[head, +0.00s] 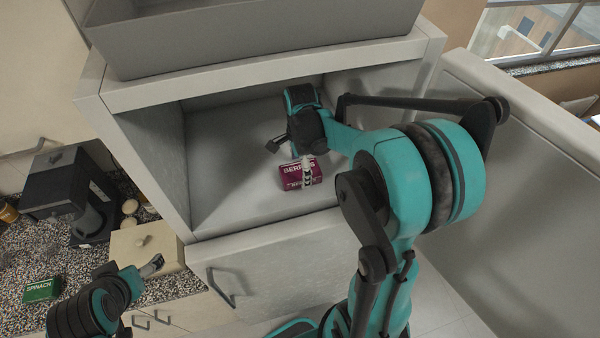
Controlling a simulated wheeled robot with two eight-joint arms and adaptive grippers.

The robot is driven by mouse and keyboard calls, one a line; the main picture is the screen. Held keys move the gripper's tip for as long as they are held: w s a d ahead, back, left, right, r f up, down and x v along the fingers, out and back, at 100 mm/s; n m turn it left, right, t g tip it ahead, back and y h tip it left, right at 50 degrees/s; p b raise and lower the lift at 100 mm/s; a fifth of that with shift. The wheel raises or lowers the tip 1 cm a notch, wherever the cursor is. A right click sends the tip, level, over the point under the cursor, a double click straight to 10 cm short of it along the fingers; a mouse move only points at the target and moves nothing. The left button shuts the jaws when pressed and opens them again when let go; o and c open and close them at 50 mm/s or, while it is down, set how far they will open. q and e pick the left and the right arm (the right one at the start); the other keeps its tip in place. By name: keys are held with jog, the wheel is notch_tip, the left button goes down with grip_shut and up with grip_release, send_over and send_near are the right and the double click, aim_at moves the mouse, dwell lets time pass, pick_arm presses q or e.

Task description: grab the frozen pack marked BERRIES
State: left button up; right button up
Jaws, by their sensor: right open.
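The dark red pack marked BERRIES (291,180) lies on the floor of an open white compartment (235,205). Its lettering faces up toward me and is partly covered. My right gripper (289,158) reaches into the compartment from the right and is open at the pack. One finger is left of and above the pack; the pale other finger crosses over its right part. Whether they touch it I cannot tell. My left gripper (151,266) is at the lower left, outside the compartment and far from the pack; its jaw state is unclear.
A green SPINACH box (42,290) lies on the speckled counter (22,318) at the left. A black appliance (62,185) and a beige box (150,240) stand there too. A grey bin (240,50) sits above the compartment. A handled front panel (275,262) is below its opening.

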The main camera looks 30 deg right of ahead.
jog(key=shift+w+f, duration=0.1)
jog(key=shift+f, duration=0.75)
jog(key=shift+c, duration=1.1)
jog(key=c, duration=1.3)
jog(key=shift+o, duration=0.2)
jog(key=shift+r, duration=0.15)
